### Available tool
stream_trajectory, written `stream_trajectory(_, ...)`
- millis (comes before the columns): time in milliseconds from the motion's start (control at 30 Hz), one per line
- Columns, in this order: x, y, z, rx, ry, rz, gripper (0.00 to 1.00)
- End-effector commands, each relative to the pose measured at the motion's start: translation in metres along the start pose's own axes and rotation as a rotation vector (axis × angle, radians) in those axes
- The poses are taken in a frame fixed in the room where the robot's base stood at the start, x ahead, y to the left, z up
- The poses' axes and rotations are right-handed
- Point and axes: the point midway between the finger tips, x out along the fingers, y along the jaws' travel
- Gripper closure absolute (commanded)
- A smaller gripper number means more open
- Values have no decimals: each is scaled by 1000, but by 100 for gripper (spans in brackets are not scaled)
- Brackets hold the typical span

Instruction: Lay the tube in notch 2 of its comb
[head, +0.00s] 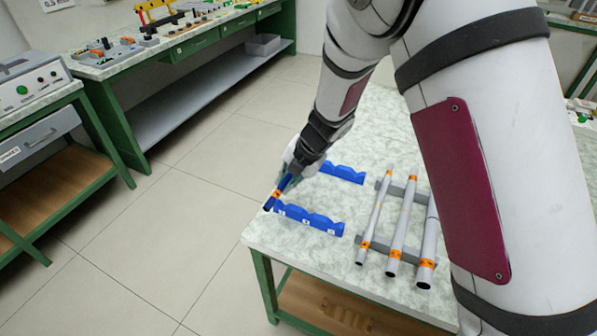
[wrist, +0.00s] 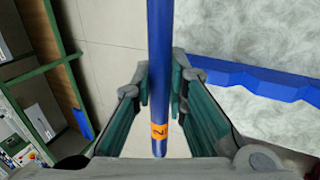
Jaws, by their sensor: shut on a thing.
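My gripper (head: 288,180) is shut on a blue tube (head: 271,201) with an orange band. In the wrist view the tube (wrist: 158,45) runs lengthwise between the fingers (wrist: 161,85), and its band carries a mark like a 2. The comb is a pair of blue notched rails, a front rail (head: 318,224) with small white labels and a back rail (head: 345,174). The tube's near end is at the left end of the front rail; I cannot tell whether it touches. One blue rail (wrist: 260,80) lies right of the tube in the wrist view. My gripper hides the back rail's left end.
Three pale tubes with orange bands, one of them here (head: 403,226), lie on a grey rack (head: 382,247) right of the comb. The marbled table (head: 262,232) ends just left of the comb, with open floor beyond. My arm covers the table's right side.

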Motion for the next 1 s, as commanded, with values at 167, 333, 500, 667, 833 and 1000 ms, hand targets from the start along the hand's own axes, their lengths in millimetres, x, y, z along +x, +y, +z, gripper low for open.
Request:
stream_trajectory(167, 0, 0, 0, 0, 0, 0, 100)
stream_trajectory(333, -1, 0, 0, 0, 0, 1, 100)
stream_trajectory(500, 0, -1, -1, -2, 0, 5, 100)
stream_trajectory(667, 18, -10, 1, 0, -1, 4, 100)
stream_trajectory(833, 34, -17, 1, 0, 0, 5, 100)
stream_trajectory(1000, 45, -22, 1, 0, -1, 5, 100)
